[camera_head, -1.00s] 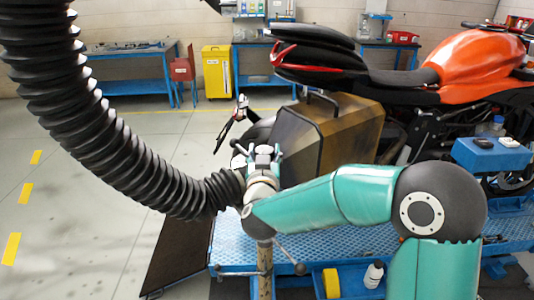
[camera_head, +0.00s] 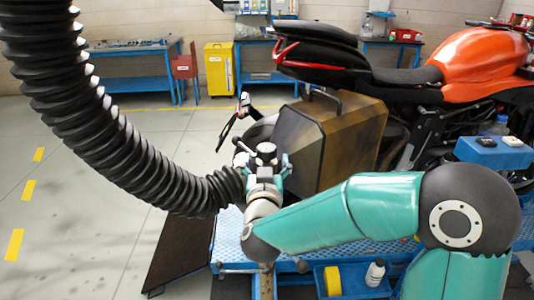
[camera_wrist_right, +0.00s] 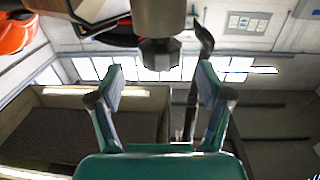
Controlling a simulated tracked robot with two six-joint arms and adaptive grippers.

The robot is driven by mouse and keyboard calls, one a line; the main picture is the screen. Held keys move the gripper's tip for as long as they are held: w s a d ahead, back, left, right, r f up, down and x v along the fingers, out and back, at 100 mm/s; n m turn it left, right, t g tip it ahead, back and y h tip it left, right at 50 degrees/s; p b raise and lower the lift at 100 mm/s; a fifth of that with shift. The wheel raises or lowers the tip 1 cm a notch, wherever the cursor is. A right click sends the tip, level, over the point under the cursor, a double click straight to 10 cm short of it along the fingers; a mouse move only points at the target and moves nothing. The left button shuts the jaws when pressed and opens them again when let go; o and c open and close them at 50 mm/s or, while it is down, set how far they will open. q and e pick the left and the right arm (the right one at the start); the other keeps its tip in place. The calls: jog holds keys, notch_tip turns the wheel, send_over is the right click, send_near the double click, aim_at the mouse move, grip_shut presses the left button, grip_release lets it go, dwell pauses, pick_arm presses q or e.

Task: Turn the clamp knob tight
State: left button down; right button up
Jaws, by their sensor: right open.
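The clamp knob (camera_wrist_right: 160,54), dark and lobed, sits at the end of a thick grey cylinder in the right wrist view. It is just beyond my right gripper (camera_wrist_right: 160,82), roughly centred between its two fingertips. That gripper is open and empty, with a gap on each side of the knob. In the head view my right gripper (camera_head: 263,165) is beside the end of the black ribbed hose (camera_head: 125,150). I cannot clearly separate the knob from the gripper there. My left gripper does not show.
A brown metallic box (camera_head: 350,135) stands close right of the gripper, beside the orange motorcycle (camera_head: 480,60). The blue lift platform (camera_head: 340,243) and a blue tray (camera_head: 345,283) with a white bottle (camera_head: 375,272) lie below.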

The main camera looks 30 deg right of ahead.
jog(key=v, duration=0.7)
jog(key=shift+d, duration=0.1)
notch_tip(320, 180, down, 25)
jog(key=w+n+g+y, duration=0.2)
jog(key=n+g+y, duration=0.2)
jog(key=s+a+f+n+g+y, duration=0.1)
jog(key=s+a+f+g+y, duration=0.2)
jog(key=f, duration=0.5)
jog(key=s+a+f+g+y, duration=0.1)
jog(key=s+a+f+y, duration=0.1)
jog(key=s+a+f, duration=0.35)
jog(key=s+a+f+g+y, duration=0.2)
jog(key=s+a+f+g, duration=0.1)
jog(key=s, duration=0.3)
jog(key=s+a+f+g+y, duration=0.3)
jog(key=s+a, duration=0.2)
jog(key=shift+s+f, duration=0.4)
